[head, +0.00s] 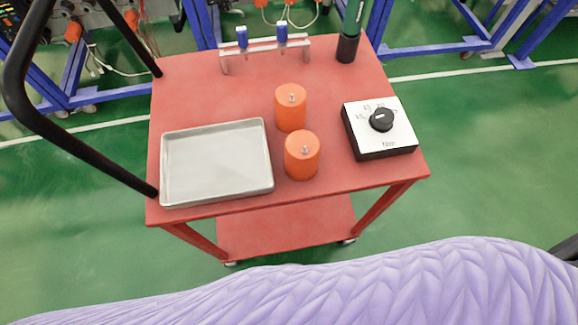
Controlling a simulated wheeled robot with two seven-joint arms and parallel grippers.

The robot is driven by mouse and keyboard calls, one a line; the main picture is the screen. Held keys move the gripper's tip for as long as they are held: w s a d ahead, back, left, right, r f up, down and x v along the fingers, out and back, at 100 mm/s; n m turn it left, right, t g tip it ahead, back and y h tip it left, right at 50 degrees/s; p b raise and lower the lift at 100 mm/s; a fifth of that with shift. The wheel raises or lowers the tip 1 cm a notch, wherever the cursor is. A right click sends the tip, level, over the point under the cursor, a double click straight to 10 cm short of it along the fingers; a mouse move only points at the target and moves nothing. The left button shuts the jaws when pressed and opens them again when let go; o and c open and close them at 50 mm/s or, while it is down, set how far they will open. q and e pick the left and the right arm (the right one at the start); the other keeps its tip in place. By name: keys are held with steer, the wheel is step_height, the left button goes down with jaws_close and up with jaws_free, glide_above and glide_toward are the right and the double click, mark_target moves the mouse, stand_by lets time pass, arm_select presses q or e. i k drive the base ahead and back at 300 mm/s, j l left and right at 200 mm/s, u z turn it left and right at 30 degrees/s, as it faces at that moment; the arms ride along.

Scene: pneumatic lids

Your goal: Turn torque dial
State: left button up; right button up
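The torque dial is a round black knob (381,121) on the white top face of a black-sided box (398,139). The box sits at the right side of the red cart's top. Small numbers are printed around the far side of the knob, and a unit label is on the near side. A short white mark shows on the knob; which number it points to is too small to tell. Neither of my grippers is in the head view, and nothing visible touches the dial.
The red cart top (225,95) also holds a grey metal tray (216,162), two orange cylinders (291,108) (301,156), a rack with blue-topped pieces (264,43) and a black-and-green upright tool (348,46). A black handle (75,145) rises at left. Blue frames stand behind.

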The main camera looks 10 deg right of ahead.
mark_target(381, 121)
steer(key=l+z, duration=0.1)
steer(key=z, duration=0.4)
steer(key=l+z, duration=0.1)
steer(key=z, duration=0.4)
steer(key=i+j, duration=0.05)
